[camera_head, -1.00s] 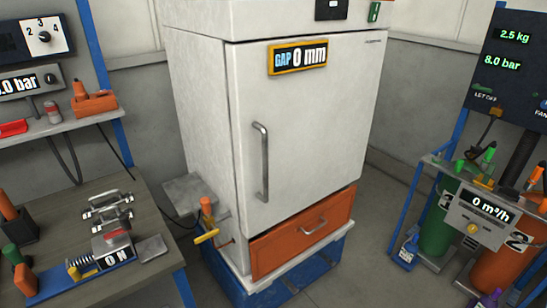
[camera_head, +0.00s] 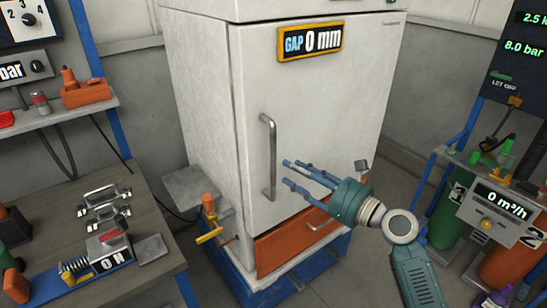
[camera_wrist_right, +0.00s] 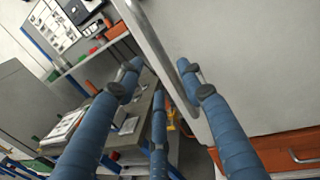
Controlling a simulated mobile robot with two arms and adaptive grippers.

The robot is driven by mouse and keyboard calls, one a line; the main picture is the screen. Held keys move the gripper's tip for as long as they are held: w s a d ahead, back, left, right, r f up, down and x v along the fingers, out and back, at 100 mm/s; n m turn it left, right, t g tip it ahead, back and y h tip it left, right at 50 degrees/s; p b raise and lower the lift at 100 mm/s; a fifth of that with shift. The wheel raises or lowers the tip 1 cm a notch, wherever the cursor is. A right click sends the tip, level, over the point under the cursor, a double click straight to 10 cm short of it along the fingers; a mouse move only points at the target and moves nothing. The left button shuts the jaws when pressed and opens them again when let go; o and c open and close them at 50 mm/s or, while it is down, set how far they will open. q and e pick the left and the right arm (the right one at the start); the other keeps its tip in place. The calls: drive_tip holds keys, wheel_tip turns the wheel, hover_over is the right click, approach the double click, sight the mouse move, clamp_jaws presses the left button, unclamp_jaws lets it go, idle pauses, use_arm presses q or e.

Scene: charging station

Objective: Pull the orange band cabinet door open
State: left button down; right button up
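The white cabinet door (camera_head: 330,110) is shut, and its sign (camera_head: 309,43) reads GAP 0 mm. A vertical metal bar handle (camera_head: 270,160) sits on the door's left side. An orange band (camera_head: 290,246) with a small handle runs below the door. My right gripper (camera_head: 287,174) is open in front of the door, its blue fingers pointing at the lower part of the bar handle. In the right wrist view the bar handle (camera_wrist_right: 160,55) runs diagonally between the spread fingers (camera_wrist_right: 158,68); I cannot tell whether they touch it. My left gripper is not in view.
A workbench (camera_head: 150,225) with clamps and an ON box stands at the left. A yellow valve with an orange handle (camera_head: 209,222) is beside the cabinet's lower left. Gas cylinders (camera_head: 450,215) and a flow meter stand at the right. Floor shows between cabinet and cylinders.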

sight(274, 160)
drive_tip(key=x, duration=0.8)
drive_tip(key=shift+w+a+p, duration=0.15)
drive_tip(key=shift+w+p, duration=0.05)
drive_tip(key=shift+p, duration=0.2)
